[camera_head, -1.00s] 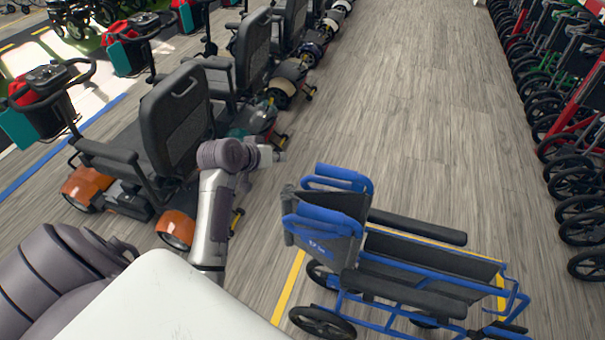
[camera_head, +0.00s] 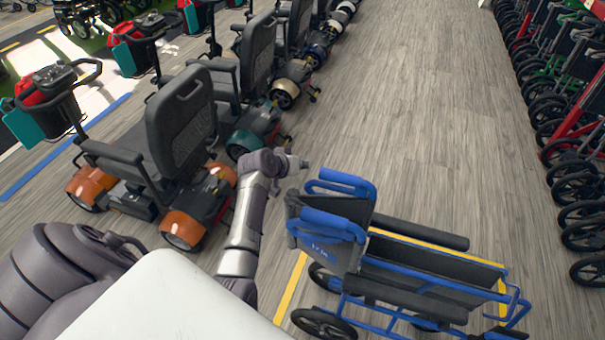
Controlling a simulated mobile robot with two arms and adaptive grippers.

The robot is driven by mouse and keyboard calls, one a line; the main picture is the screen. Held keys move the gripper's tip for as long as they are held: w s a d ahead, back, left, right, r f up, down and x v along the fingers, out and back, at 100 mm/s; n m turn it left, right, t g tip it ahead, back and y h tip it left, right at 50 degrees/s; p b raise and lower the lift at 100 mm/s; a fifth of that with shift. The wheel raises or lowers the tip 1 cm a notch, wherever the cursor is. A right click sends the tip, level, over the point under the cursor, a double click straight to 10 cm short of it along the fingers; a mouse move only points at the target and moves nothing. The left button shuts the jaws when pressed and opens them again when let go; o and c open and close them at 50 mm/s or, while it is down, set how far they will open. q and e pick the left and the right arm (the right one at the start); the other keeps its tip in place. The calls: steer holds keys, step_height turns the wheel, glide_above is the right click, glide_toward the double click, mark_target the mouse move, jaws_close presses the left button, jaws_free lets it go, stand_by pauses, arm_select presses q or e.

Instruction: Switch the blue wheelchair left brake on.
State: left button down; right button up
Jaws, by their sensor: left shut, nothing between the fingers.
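The blue wheelchair (camera_head: 330,240) stands at the lower right with its backrest toward me and its seat extending to the right. Its frame is blue, with black armrests and dark wheels. I cannot make out its left brake lever; the side frame and wheels are partly hidden by the armrests. My left gripper (camera_head: 299,163) is just left of and beyond the wheelchair's backrest, near the blue push handles and apart from them. It is small in view, shut and empty. My right gripper is not in view.
A row of mobility scooters (camera_head: 180,130) lines the left, the orange one close to my left arm. Several folded walkers or wheelchairs (camera_head: 580,150) line the right edge. A yellow floor line (camera_head: 291,290) runs beside the wheelchair. The wooden aisle between is clear.

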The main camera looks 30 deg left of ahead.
arm_select(q)
steer(key=shift+s+d+f, duration=0.35)
steer(key=shift+s+f, duration=0.05)
steer(key=shift+f, duration=0.2)
steer(key=shift+s+d+f, duration=0.3)
steer(key=shift+s+f, duration=0.1)
steer(key=shift+f, duration=0.2)
steer(key=shift+f, duration=0.15)
steer(key=f+h+b, duration=0.1)
steer(key=f+b, duration=0.1)
steer(key=f+n+b, duration=0.1)
steer(key=f+b, duration=0.1)
steer(key=b, duration=0.1)
steer(key=f+h+b, duration=0.1)
steer(key=f+b, duration=0.1)
steer(key=f, duration=0.1)
steer(key=shift+w+d+n+t+h+b, duration=0.15)
steer(key=shift+d+n+t+h+b, duration=0.15)
steer(key=shift+d+n+t+b, duration=0.1)
steer(key=shift+d+f+b, duration=0.35)
steer(key=shift+f+b, duration=0.05)
steer(key=shift+f, duration=0.05)
steer(key=shift+d+f, duration=0.1)
